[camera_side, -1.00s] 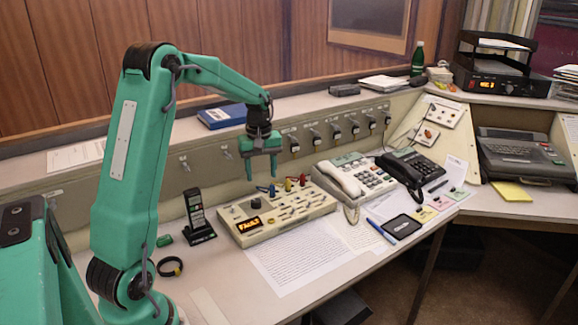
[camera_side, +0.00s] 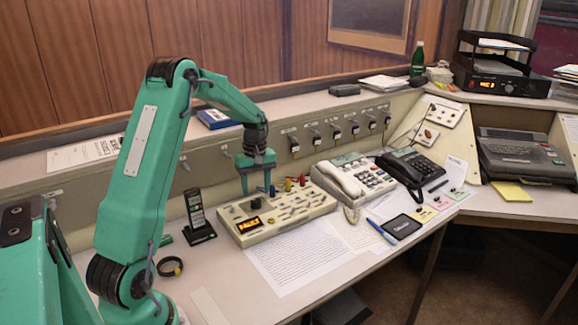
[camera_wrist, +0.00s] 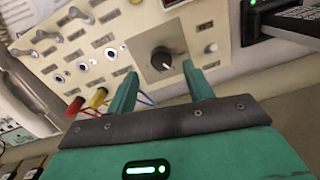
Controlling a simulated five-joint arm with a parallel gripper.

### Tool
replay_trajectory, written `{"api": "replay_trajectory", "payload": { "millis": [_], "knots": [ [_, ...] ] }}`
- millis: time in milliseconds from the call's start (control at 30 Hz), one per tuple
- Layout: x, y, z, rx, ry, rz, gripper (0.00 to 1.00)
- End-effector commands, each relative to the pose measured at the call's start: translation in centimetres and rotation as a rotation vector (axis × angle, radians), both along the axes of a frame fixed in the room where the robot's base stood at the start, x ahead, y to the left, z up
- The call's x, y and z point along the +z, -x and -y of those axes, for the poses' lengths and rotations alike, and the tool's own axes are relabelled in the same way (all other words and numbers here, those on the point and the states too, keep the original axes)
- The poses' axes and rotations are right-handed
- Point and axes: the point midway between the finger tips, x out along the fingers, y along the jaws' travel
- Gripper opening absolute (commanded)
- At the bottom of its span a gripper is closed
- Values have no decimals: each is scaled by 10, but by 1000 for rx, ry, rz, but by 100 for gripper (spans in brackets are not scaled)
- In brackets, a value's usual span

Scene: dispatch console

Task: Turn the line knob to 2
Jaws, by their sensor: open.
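The line knob (camera_wrist: 161,60) is a round black knob on a dark square plate on the cream control box (camera_side: 283,212). In the wrist view it shows just beyond and between my open fingertips, with a small light mark on its face. I cannot read any numbers around it. In the side view the knob (camera_side: 256,203) is a small dark spot, right below my gripper (camera_side: 256,190). My gripper is green, points down and is open and empty. I cannot tell whether the fingertips touch the box.
Red and yellow plugs (camera_wrist: 97,97) with blue leads stand close beside my fingers. The box also bears toggle switches and a lit orange display (camera_side: 250,224). A black handset (camera_side: 197,215) stands to the left, a cream telephone (camera_side: 350,183) to the right. Papers lie in front.

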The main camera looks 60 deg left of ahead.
Motion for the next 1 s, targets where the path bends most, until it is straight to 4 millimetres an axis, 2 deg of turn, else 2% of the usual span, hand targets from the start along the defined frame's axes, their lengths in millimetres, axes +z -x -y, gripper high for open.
{"api": "replay_trajectory", "payload": {
  "millis": [100, 333, 733, 767, 967, 1000],
  "knots": [
    [-16, 2, 0, 0, 2, -2, 52],
    [-38, 2, 0, 0, 1, -1, 52],
    [-43, 2, 0, 0, 0, 0, 52],
    [-43, 2, 0, 0, 0, 0, 48],
    [-43, 2, 0, 0, -1, 1, 8],
    [-43, 2, 0, 0, -1, 1, 7]
  ]
}}
